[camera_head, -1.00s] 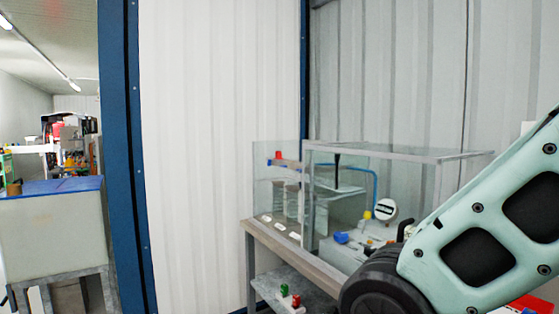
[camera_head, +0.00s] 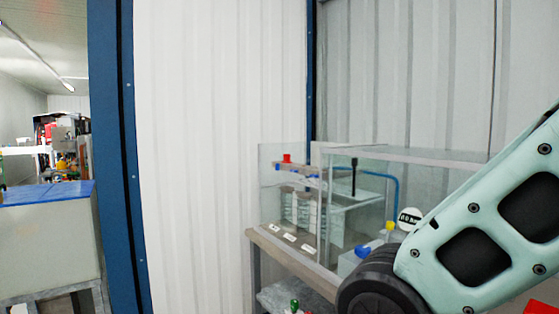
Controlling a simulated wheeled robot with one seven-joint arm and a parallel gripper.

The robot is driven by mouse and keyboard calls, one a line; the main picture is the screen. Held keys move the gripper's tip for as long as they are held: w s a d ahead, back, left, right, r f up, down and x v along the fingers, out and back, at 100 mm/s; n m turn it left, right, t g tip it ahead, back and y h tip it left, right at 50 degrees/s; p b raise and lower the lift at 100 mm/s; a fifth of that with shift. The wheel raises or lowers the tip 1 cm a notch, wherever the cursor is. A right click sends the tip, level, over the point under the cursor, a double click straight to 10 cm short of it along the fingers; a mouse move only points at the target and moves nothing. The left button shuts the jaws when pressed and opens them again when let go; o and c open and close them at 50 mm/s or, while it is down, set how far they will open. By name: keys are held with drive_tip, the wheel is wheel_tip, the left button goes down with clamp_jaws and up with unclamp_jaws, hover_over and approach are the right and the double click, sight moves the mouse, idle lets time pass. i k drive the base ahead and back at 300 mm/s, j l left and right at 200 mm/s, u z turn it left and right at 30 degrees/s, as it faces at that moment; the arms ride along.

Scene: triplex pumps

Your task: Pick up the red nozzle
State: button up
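A small red piece (camera_head: 287,158) sits high on a blue-and-grey part at the upper left of the glass case (camera_head: 290,200). At the bottom edge, a green piece (camera_head: 294,305) stands on the lower shelf, with a bit of red beside it, mostly cut off. I cannot tell which red piece is the nozzle. My pale green arm link fills the right side and hides part of the case. My gripper is out of view.
The case stands on a bench with a wooden edge (camera_head: 290,260). Inside are a blue pipe, a round gauge (camera_head: 409,217) and a yellow piece (camera_head: 390,225). A white wall panel and blue post (camera_head: 112,150) stand left. A blue-topped tank (camera_head: 45,240) is far left.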

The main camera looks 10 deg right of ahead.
sight(286, 157)
drive_tip(key=i+j, duration=0.2)
drive_tip(key=i, duration=0.25)
drive_tip(key=i+j, duration=0.2)
drive_tip(key=i, duration=0.3)
drive_tip(key=i+j, duration=0.2)
drive_tip(key=i, duration=0.25)
drive_tip(key=i+j, duration=0.2)
drive_tip(key=i, duration=0.25)
